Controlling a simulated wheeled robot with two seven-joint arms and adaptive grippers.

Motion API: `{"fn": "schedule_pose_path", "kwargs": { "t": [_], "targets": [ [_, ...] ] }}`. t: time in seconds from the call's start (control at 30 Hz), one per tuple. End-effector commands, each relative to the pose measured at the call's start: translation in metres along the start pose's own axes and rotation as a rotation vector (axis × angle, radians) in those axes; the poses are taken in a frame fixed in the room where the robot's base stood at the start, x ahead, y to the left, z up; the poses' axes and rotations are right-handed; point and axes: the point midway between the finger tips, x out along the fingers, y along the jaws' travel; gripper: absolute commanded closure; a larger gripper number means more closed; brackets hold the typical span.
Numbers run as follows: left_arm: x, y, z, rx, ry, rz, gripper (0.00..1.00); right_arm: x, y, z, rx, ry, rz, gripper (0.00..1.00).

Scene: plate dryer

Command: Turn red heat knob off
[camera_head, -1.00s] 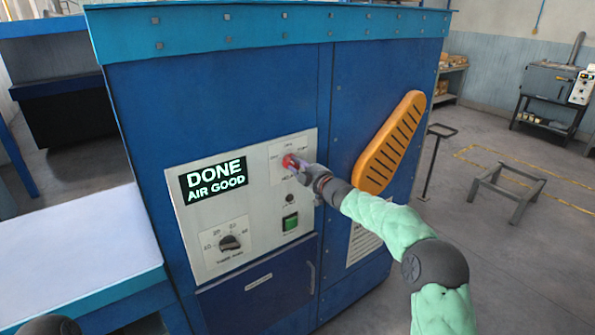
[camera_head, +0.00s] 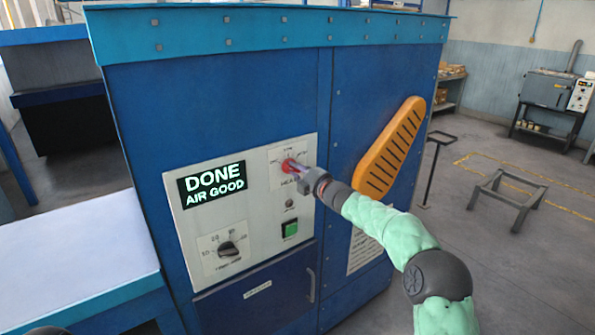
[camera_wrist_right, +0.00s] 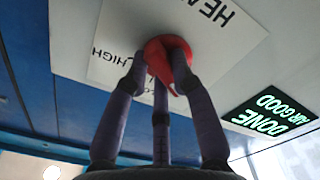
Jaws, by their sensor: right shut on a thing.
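The red heat knob (camera_head: 286,165) sits on a white label plate in the upper right of the dryer's control panel (camera_head: 262,222). My right gripper (camera_head: 294,168) reaches it from the right, with its fingers at the knob. In the right wrist view, the fingers (camera_wrist_right: 158,68) are closed around the red knob (camera_wrist_right: 166,62), one on each side. The word HIGH is readable on the plate, but the exact setting of the knob is unclear because the fingers partly hide it.
A lit display (camera_head: 213,185) reads DONE, AIR GOOD. A black dial (camera_head: 228,249) and a green button (camera_head: 290,228) are below. An orange slotted guard (camera_head: 390,148) stands out beside my right arm. A white-topped table (camera_head: 75,250) is at left.

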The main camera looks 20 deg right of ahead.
Motion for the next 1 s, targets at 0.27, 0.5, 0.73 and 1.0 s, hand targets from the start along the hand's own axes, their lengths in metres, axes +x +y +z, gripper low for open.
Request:
{"fn": "schedule_pose_path", "kwargs": {
  "t": [0.27, 0.5, 0.73, 1.0],
  "targets": [
    [0.000, 0.000, 0.000, 0.000, 0.000, 0.000, 0.62, 0.000, -0.003, 0.001, -0.001, -0.001, -0.004, 0.51],
    [0.000, 0.000, 0.000, 0.000, 0.000, 0.000, 0.62, 0.000, -0.001, 0.001, 0.000, -0.001, -0.002, 0.51],
    [0.000, 0.000, 0.000, 0.000, 0.000, 0.000, 0.62, -0.007, -0.001, 0.001, 0.002, -0.002, -0.002, 0.51],
    [0.000, 0.000, 0.000, 0.000, 0.000, 0.000, 0.62, -0.041, 0.001, 0.001, 0.001, -0.002, 0.000, 0.51]
  ]
}}
